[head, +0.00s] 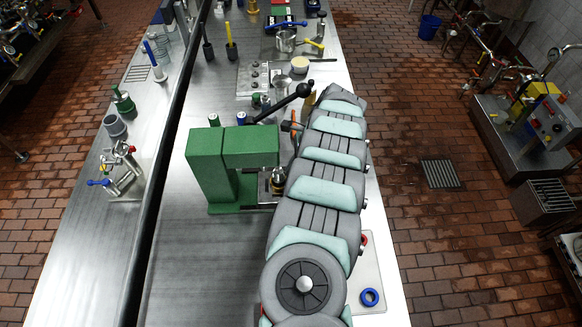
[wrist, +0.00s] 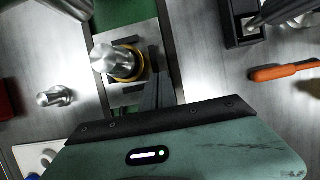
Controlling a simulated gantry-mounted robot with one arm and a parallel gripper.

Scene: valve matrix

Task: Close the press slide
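A green press (head: 218,160) stands on the metal bench in the middle of the head view, with a black lever (head: 282,103) rising to the right. At its right side sits a small metal cylinder with a brass-coloured ring (head: 278,182). In the wrist view this silver cylinder (wrist: 112,58) stands on a flat metal plate with dark rails (wrist: 140,35), which seems to be the slide. My gripper (wrist: 155,85) reaches up from the teal housing as a dark finger shape, close right of the cylinder. Whether it touches anything is unclear. My arm hides the gripper in the head view.
An orange-handled tool (wrist: 284,71) and a dark box (wrist: 243,22) lie right in the wrist view. A small metal piece (wrist: 55,96) stands left.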

